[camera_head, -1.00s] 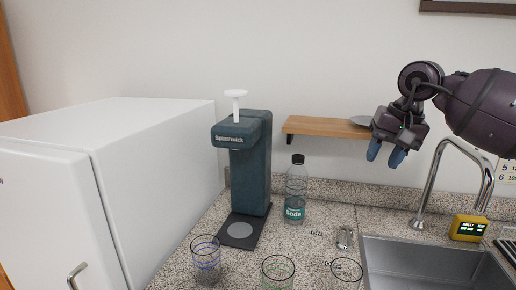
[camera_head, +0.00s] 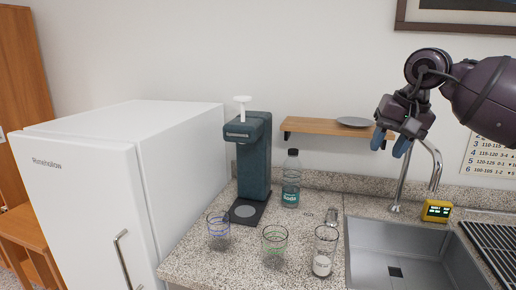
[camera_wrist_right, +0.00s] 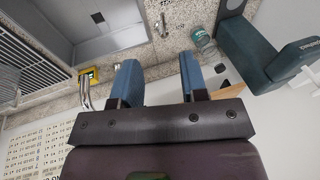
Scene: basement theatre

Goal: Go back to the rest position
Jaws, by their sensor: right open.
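My right gripper (camera_head: 391,143) is raised above the sink side of the counter, in front of the wall and the right end of the wooden shelf. Its two blue fingers are apart with nothing between them; they also show in the right wrist view (camera_wrist_right: 161,80). My left gripper is in neither view.
The counter (camera_head: 190,258) holds a dark teal soda machine (camera_head: 254,165), a soda bottle (camera_head: 291,180), several glasses, a small metal item (camera_head: 332,217) and a yellow timer (camera_head: 436,211). A sink (camera_head: 390,240) with a faucet (camera_head: 434,165) lies right. A white fridge (camera_head: 90,190) stands left.

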